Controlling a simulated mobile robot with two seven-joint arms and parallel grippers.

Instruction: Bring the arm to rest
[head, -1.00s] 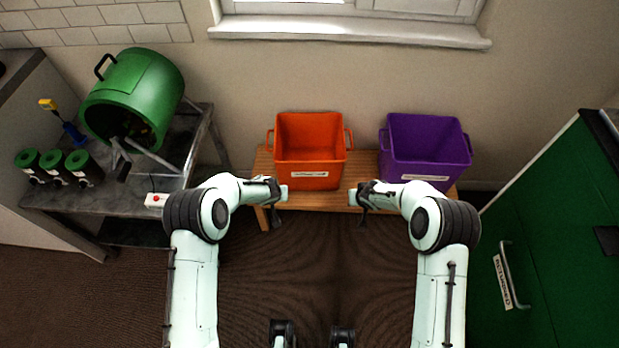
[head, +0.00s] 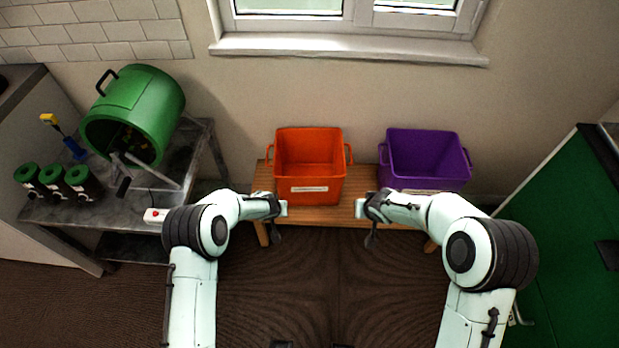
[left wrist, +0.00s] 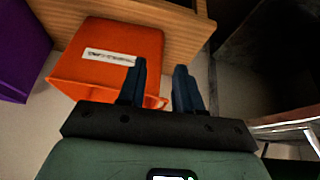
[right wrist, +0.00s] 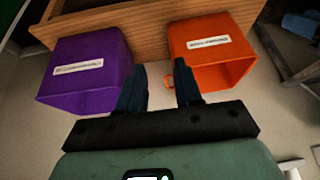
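My left gripper (head: 277,217) is in front of the bench, below and left of the orange crate in the head view. In the left wrist view its two dark fingers (left wrist: 160,85) stand apart with nothing between them. My right gripper (head: 370,222) is in front of the bench, between the two crates' positions. In the right wrist view its fingers (right wrist: 160,85) are also apart and empty. Both forearms reach inward toward each other, with a gap between the hands.
The orange crate (head: 312,188) and the purple crate (head: 425,165) stand on a wooden bench (head: 350,213); both look empty. At left, a grey table (head: 110,212) bears a green drum (head: 150,100), several dark green-topped canisters (head: 85,185) and a red-button box (head: 155,215). A green cabinet (head: 565,215) stands right.

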